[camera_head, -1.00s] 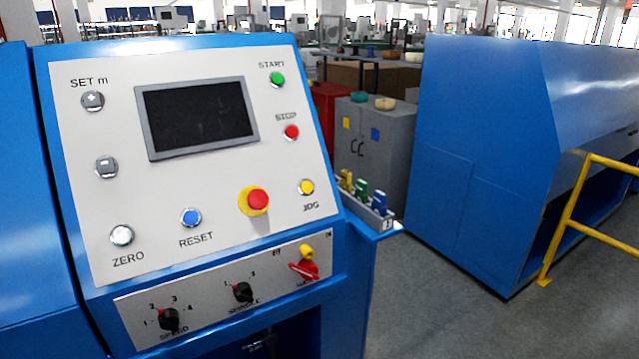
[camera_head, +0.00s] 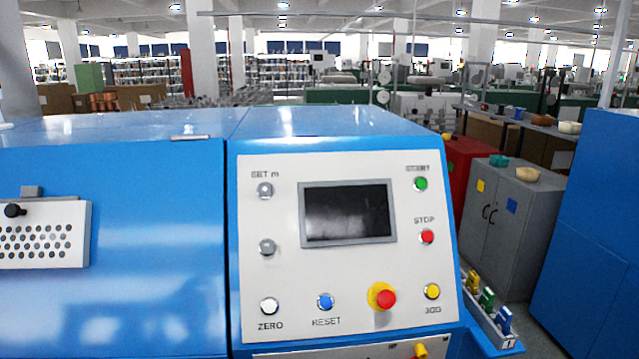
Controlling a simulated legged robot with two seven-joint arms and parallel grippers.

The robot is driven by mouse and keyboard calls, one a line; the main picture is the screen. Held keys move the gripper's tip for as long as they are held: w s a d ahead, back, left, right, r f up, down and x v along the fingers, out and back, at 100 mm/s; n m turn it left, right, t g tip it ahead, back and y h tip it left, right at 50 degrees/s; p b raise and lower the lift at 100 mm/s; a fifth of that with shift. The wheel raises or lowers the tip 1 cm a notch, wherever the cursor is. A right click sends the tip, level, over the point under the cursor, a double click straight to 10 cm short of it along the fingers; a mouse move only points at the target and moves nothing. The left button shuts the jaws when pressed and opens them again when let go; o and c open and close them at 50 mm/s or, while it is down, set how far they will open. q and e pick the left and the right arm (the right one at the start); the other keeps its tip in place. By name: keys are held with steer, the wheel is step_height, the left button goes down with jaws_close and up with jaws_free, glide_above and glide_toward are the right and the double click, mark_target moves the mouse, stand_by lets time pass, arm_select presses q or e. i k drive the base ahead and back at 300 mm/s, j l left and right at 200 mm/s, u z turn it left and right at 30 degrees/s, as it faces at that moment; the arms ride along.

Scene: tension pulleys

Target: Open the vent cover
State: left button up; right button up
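A light grey plate with rows of round holes (camera_head: 40,238), which looks like the vent cover, is on the blue machine front at the far left. The picture's left edge cuts it off. A black knob (camera_head: 14,210) sits near its top, and a small grey bracket (camera_head: 32,192) stands just above it. The plate looks closed against the blue panel (camera_head: 150,270). Neither of my grippers shows in the view.
A control panel (camera_head: 280,215) with a dark screen (camera_head: 348,212) and coloured buttons fills the centre. A small tray (camera_head: 488,325) with coloured items juts out at its right. A grey cabinet (camera_head: 510,225) and another blue machine (camera_head: 605,230) stand further right.

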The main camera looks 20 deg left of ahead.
mark_target(41, 234)
steer(key=u, duration=2.25)
